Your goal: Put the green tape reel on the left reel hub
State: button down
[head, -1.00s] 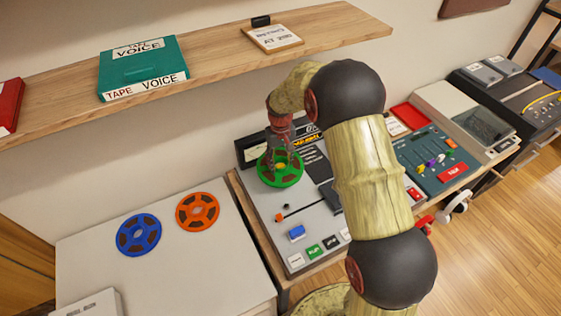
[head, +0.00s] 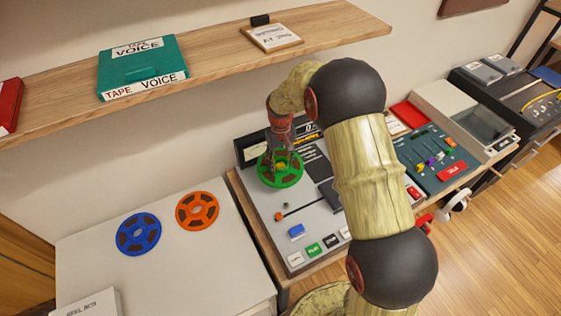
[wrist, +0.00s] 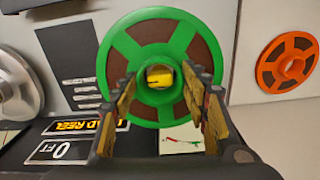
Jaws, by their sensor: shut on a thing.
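The green tape reel (head: 283,182) is at the back left of the grey tape deck (head: 268,205), over the left reel position. In the wrist view the green reel (wrist: 190,35) faces me, with brown tape between its spokes. A yellow piece (wrist: 159,76) shows in its centre opening; the rest of the left hub is hidden. My gripper (wrist: 160,90) is shut on the reel's raised middle, one finger on each side. In the head view my gripper (head: 280,152) comes down from above. I cannot tell whether the reel is fully seated.
Blue (head: 138,234) and orange (head: 197,211) reels lie on the white cabinet at left. A wooden shelf (head: 220,55) with a teal tape box (head: 143,70) runs above the deck. A mixer (head: 435,160) stands to the right.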

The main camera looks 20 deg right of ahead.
jog(key=shift+f+b, duration=0.9)
jog(key=shift+f, duration=1.15)
jog(key=c, duration=1)
grip_release()
jog(key=shift+o, duration=0.6)
notch_tip(320, 180, up, 12)
jog(key=shift+f, duration=0.1)
jog(key=s+f, duration=0.1)
jog(key=s, duration=0.1)
jog(key=shift+s+f+m+g, duration=0.3)
jog(key=shift+f, duration=0.1)
jog(key=s+r+t, duration=0.2)
jog(key=s+r, duration=0.5)
jog(key=s, duration=0.3)
jog(key=s+r+t, duration=0.2)
jog(key=s+r, duration=0.5)
jog(key=s, duration=0.3)
jog(key=s+r+m+t, duration=0.1)
jog(key=s+r+t, duration=0.1)
jog(key=s+r, duration=0.5)
jog(key=s, duration=0.3)
jog(key=shift+s+r, duration=0.25)
jog(key=shift+r, duration=0.05)
